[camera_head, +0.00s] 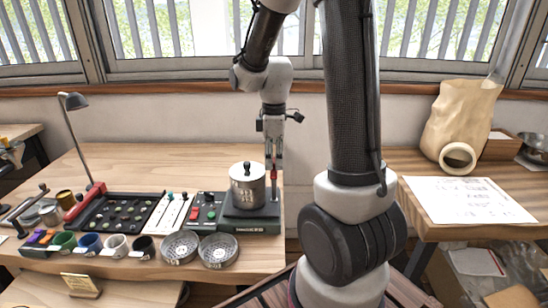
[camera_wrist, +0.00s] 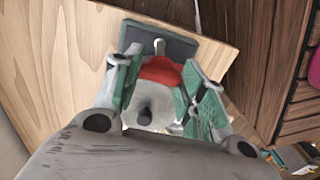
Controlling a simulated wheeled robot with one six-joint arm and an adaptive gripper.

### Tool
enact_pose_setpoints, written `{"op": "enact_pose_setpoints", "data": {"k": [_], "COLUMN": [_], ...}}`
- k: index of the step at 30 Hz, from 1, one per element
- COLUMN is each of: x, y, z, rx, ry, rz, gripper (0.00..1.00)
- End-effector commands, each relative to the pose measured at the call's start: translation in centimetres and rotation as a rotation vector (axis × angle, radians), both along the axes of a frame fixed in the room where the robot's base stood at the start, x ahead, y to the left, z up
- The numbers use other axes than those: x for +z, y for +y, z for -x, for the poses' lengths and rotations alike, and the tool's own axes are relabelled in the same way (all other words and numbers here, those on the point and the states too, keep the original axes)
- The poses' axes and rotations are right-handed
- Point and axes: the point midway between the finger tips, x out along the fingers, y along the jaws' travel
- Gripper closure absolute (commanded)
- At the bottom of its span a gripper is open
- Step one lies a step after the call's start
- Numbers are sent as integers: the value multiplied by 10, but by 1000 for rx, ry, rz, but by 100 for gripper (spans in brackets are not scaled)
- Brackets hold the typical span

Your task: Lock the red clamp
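The red clamp (camera_wrist: 160,70) shows in the wrist view between my gripper's two green-padded fingers. In the head view a small red part (camera_head: 274,172) shows at the post beside the lidded steel canister (camera_head: 247,190). My gripper (camera_head: 274,160) points down there, at the right end of the dark green base (camera_head: 250,225). It also shows in the wrist view (camera_wrist: 161,74), with its fingers apart on either side of the red part. Whether the pads touch it cannot be told. A pale rounded body with a dark knob (camera_wrist: 145,116) partly covers the lower edge of the red.
The wooden table (camera_head: 140,165) ends just right of the base. Left of it are a button panel (camera_head: 205,213), a lamp (camera_head: 72,101), several cups and two perforated bowls (camera_head: 218,251). A paper sheet (camera_head: 470,200) and a tan sack (camera_head: 460,115) are on the right table.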

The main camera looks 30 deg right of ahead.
Motion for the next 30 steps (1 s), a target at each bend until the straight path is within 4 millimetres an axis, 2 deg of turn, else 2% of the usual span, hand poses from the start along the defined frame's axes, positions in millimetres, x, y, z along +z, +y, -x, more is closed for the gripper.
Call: {"op": "enact_pose_setpoints", "data": {"k": [8, 14, 30], "x": [0, 0, 1], "y": [0, 0, 0], "z": [0, 0, -1], "rx": [-18, -99, -572], "ry": [0, 0, -1], "rz": [0, 0, -1], "gripper": [83, 83, 83]}}
